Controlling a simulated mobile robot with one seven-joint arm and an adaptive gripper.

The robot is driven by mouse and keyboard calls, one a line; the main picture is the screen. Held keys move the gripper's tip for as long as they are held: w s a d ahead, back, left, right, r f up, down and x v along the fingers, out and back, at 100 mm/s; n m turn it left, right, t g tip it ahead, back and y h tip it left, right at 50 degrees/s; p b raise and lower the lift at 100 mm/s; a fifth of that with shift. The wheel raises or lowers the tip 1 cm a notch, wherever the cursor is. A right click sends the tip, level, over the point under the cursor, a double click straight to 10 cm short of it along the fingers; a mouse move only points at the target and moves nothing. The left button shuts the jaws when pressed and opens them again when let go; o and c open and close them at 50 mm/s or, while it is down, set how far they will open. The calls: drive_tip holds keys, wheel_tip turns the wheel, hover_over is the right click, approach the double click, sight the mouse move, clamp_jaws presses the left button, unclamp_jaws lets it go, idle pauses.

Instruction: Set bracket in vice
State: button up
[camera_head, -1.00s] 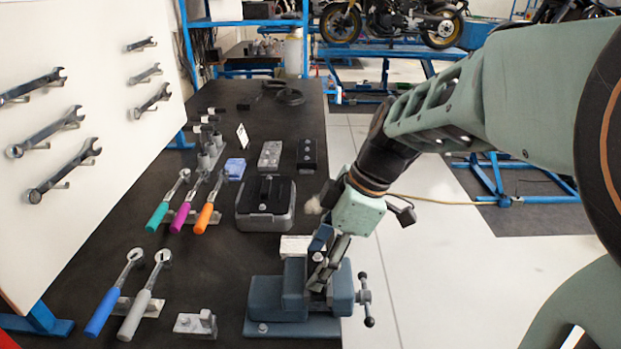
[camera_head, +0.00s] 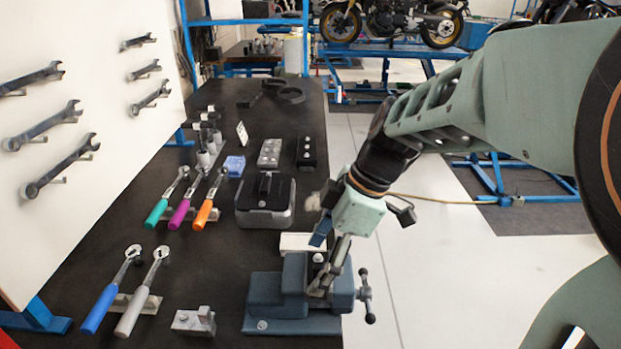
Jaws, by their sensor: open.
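The blue-grey vice (camera_head: 280,290) stands at the near right edge of the dark bench, its handle to the right. My gripper (camera_head: 318,266) is over the vice's jaws, with its fingers spread apart. One finger is up and to the left, the other reaches down by the right jaw. A small piece with a light round top (camera_head: 318,258) shows between the fingers at the jaws. It may be the bracket, but the fingers and vice hide most of it. A silver stepped metal piece (camera_head: 193,321) lies on the bench left of the vice.
A pale block (camera_head: 302,242) lies just behind the vice. A dark lidded box (camera_head: 265,203) stands farther back. Ratchets with blue and grey handles (camera_head: 122,290) lie to the left. Wrenches hang on the white panel (camera_head: 100,205).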

drive_tip(key=v, duration=0.2)
drive_tip(key=shift+d+r, duration=0.2)
drive_tip(key=shift+r, duration=0.15)
drive_tip(key=d, duration=1.2)
drive_tip(key=shift+s, duration=0.25)
drive_tip(key=shift+r, duration=0.1)
